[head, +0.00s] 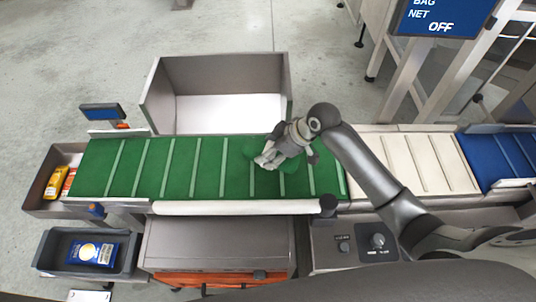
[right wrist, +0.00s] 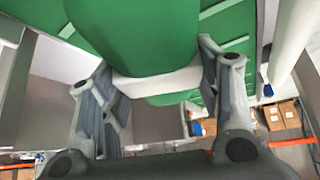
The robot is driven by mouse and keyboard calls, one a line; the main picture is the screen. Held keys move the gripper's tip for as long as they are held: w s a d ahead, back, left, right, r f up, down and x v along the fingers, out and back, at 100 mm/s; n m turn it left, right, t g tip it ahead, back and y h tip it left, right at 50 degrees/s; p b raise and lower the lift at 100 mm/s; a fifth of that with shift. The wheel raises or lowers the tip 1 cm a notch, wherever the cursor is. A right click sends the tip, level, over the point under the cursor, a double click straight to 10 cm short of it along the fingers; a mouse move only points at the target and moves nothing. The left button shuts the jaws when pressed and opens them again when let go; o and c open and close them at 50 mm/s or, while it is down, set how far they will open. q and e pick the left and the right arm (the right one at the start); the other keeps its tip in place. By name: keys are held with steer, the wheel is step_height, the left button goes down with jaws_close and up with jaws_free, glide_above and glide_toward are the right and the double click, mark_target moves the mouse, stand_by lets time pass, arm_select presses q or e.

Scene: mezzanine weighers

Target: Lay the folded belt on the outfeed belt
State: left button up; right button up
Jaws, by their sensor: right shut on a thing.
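The folded belt is a green bundle with a pale band around it. It fills the upper middle of the right wrist view (right wrist: 135,35). My right gripper (head: 268,158) is shut on it, with one finger on each side of the pale band. In the head view the gripper hides most of the bundle, and only a green edge (head: 249,148) shows. The gripper is over the right half of a green conveyor belt with pale cleats (head: 180,165), likely the outfeed belt. I cannot tell whether the bundle touches it. My left gripper is not in view.
A white belt (head: 402,160) and a blue belt (head: 505,160) continue to the right. A grey bin (head: 220,70) stands behind the green belt. A tray (head: 45,178) with a yellow packet (head: 57,183) is at its left end. A dark tray (head: 60,245) holds a blue packet (head: 95,252).

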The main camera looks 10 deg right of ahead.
steer(key=shift+w+a+f, duration=0.2)
steer(key=shift+w+f, duration=0.5)
steer(key=shift+f, duration=0.1)
steer(key=shift+w+a+f, duration=0.1)
steer(key=shift+f, duration=0.3)
steer(key=shift+f+p, duration=0.4)
steer(key=shift+f, duration=0.9)
steer(key=shift+f, duration=0.15)
steer(key=o, duration=1.2)
